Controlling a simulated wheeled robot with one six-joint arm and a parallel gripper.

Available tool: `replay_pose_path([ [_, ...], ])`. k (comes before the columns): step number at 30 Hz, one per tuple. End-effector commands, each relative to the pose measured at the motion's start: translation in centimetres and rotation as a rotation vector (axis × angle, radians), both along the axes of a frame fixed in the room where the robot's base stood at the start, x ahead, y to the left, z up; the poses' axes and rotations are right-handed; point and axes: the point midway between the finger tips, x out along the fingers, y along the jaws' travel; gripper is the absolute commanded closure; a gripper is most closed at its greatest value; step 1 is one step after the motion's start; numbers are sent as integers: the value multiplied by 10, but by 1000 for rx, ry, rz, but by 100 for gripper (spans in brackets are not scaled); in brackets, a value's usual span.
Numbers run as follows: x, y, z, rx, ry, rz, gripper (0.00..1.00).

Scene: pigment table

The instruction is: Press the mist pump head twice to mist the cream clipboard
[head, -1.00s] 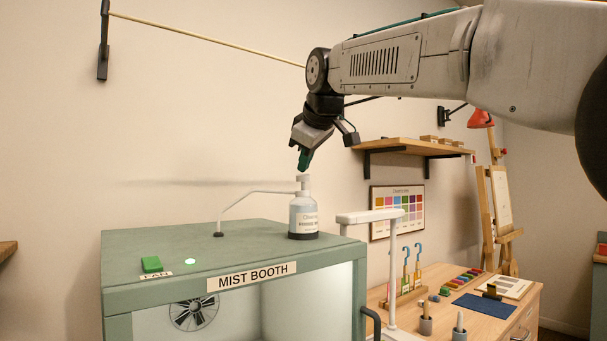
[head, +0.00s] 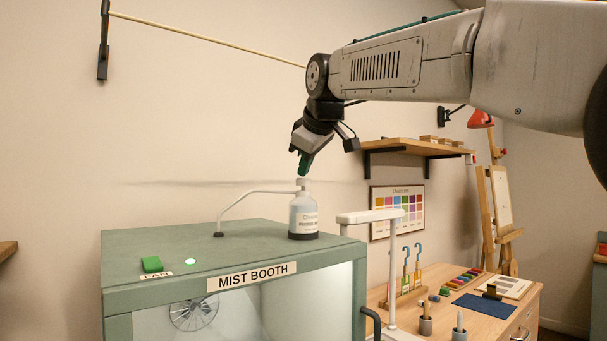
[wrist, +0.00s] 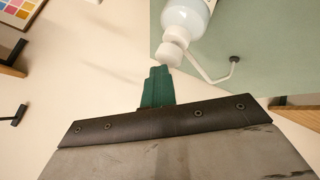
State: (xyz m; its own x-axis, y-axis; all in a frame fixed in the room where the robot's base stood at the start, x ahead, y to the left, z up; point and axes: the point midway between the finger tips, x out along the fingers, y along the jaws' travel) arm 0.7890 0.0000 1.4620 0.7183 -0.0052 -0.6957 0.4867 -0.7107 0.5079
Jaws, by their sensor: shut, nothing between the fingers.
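The white mist pump head (head: 302,184) tops a pale labelled bottle (head: 304,214) standing upright on the green mist booth (head: 150,238). My gripper (head: 304,173) is shut and empty. Its green fingertips are right at the top of the pump head and appear to touch it. The head sits low, close to the bottle's shoulder. In the wrist view the shut fingers (wrist: 158,74) meet the pump head (wrist: 172,54). I cannot make out the cream clipboard; most of the booth's inside is hidden.
A thin white tube (head: 240,199) runs from the bottle to the booth top. A green FAN button (head: 152,264) and a lit green lamp (head: 190,262) are at the front left.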

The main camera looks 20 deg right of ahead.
Motion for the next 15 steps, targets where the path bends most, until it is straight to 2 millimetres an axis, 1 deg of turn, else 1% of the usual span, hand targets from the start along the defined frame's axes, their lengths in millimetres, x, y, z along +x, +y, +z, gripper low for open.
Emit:
replay_pose_path([
  [3,0,0,-2,0,5,-1,100],
  [7,1,0,1,0,5,-1,100],
  [15,1,0,17,0,3,0,100],
])
